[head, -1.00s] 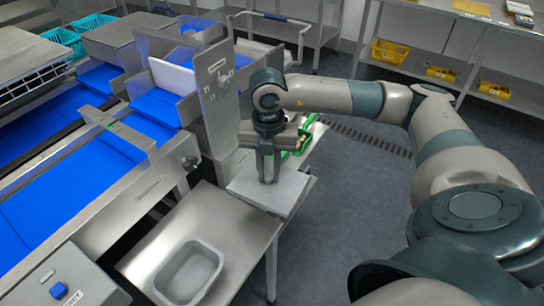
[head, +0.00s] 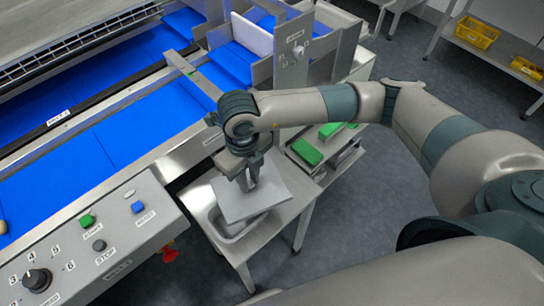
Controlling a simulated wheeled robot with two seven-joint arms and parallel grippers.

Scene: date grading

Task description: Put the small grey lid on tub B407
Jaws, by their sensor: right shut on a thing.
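The small grey lid (head: 262,204) is a flat, pale square plate. My right gripper (head: 249,184) is shut on it from above and holds it slightly tilted. The lid is over the grey tub (head: 218,229), which stands on the small steel table. The lid hides most of the tub; part of the tub's rim shows to the left of and below the lid. I cannot tell whether lid and rim touch. No B407 marking is readable on the tub. My left gripper is not in view.
A control panel (head: 75,250) with buttons and a dial is at the lower left, with a red knob (head: 169,254) at its edge. The blue conveyor (head: 120,135) runs behind. Green items (head: 306,152) lie on a shelf beyond the table (head: 288,212). Open floor lies to the right.

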